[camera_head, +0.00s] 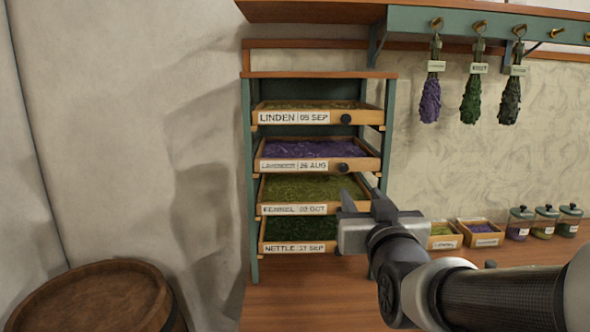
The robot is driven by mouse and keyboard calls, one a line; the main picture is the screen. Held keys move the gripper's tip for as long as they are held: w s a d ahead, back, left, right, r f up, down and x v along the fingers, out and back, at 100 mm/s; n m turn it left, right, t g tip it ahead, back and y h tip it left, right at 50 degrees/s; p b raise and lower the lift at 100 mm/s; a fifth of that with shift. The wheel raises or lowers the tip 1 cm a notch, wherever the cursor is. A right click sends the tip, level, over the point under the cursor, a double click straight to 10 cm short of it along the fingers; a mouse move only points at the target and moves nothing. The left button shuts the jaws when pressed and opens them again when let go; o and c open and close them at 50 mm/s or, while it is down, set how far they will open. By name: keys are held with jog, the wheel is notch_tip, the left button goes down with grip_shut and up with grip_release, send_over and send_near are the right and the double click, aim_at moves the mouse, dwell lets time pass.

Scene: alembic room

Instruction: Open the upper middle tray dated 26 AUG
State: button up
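The tray labelled 26 AUG (305,167) is second from the top in a green-framed rack and holds purple herbs. A dark round knob (342,167) is on the right of its front. The tray above is LINDEN 05 SEP (292,118); below are FENNEL 03 OCT (294,209) and NETTLE (292,247). My gripper (366,202) is in front of the rack's lower right, below and right of the 26 AUG knob. Its fingers look apart with nothing visible between them. It hides the right ends of the two lower trays.
A wooden barrel (88,296) stands at the lower left. Small boxes (483,234) and several lidded jars (545,222) stand on the wooden counter (300,300) at right. Herb bunches (470,98) hang from the green rail (480,22) above.

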aim_at(344, 169)
jog(key=w+p, duration=0.2)
jog(key=w, duration=1.4)
jog(key=shift+w, duration=0.1)
grip_shut()
